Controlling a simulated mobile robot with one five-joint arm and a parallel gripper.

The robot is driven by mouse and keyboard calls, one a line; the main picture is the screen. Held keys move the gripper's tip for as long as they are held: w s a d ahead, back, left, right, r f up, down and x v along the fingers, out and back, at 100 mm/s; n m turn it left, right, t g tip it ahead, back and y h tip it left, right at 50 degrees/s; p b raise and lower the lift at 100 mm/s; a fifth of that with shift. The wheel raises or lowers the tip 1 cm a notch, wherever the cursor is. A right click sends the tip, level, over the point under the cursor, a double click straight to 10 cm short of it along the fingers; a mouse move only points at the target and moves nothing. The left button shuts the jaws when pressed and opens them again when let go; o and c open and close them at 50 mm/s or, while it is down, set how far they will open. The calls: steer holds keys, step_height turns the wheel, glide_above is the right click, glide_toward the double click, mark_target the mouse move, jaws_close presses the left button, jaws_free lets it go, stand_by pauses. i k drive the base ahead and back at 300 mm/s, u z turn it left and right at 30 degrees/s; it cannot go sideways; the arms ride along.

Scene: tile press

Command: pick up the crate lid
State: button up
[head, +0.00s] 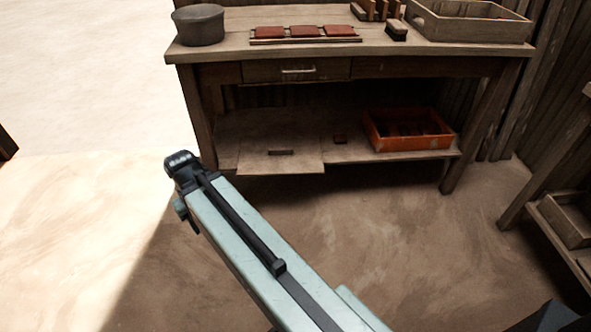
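A flat wooden panel with a small dark bar handle on top, which looks like the crate lid (262,166), lies on the lower shelf of the workbench. Its front part sticks out past the shelf's front edge. An orange crate (407,142), open at the top, stands on the same shelf to the right, with dark contents that I cannot make out. My pale green arm reaches up from the bottom of the picture to a dark joint left of the panel, apart from it in the picture. No gripper fingers show.
On the workbench (420,47) are a grey round pot (199,25), a rack of red tiles (304,33) and a wooden tray (470,33). Another wooden stand (560,240) is at right. The floor in front is clear.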

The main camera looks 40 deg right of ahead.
mark_target(290, 154)
steer(key=u, duration=0.1)
steer(key=k, duration=0.25)
steer(key=u, duration=0.95)
steer(key=i, duration=1.45)
steer(key=z, duration=1.2)
steer(key=i, duration=1)
